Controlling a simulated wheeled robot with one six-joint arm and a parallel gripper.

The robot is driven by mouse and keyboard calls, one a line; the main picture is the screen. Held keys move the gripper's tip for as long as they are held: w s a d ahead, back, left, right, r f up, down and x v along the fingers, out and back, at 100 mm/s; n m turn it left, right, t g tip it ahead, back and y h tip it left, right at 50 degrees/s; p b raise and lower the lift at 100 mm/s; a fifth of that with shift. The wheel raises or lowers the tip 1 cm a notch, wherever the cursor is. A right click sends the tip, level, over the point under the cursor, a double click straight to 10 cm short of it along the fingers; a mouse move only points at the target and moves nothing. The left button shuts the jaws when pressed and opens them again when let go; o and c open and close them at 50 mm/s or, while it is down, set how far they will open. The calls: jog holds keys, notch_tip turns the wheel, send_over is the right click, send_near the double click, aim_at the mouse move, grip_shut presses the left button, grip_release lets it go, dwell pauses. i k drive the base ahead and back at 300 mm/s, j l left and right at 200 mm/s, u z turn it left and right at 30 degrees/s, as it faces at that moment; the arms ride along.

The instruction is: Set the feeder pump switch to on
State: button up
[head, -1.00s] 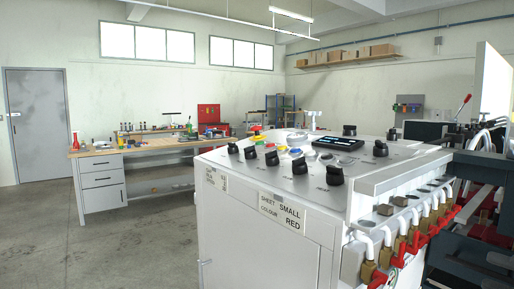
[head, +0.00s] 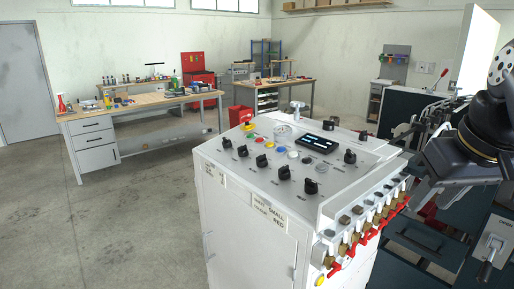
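The control panel (head: 265,178) is the sloped grey top of a white cabinet in the middle of the head view. It carries several black rotary switches, among them one at the front right (head: 311,186), one at the right edge (head: 350,157) and one in the front row (head: 284,172). Their labels are too small to read, so I cannot tell which is the feeder pump switch or how it is set. A dark part of my arm shows at the right edge, apart from the panel. I cannot make out my gripper's fingers.
A row of red-handled valves (head: 370,236) lines the cabinet's right side. A workbench (head: 135,104) stands behind at left. The floor (head: 120,215) left of the cabinet is clear.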

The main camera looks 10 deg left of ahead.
aim_at(243, 152)
jog(key=k+z, duration=0.2)
jog(key=z, duration=0.2)
jog(key=k+l+z, duration=0.1)
jog(key=z, duration=0.35)
jog(key=j+z, duration=0.5)
jog(key=k+j+z, duration=0.15)
jog(key=j+z, duration=0.3)
jog(key=j, duration=0.25)
jog(key=k+j, duration=0.1)
jog(key=j, duration=0.45)
jog(key=k+j, duration=0.1)
jog(key=j, duration=0.5)
jog(key=k+j, duration=0.1)
jog(key=j, duration=0.45)
jog(key=k+j, duration=0.1)
jog(key=j, duration=0.5)
jog(key=k+j, duration=0.1)
jog(key=j, duration=0.45)
jog(key=k+j, duration=0.15)
jog(key=j, duration=0.45)
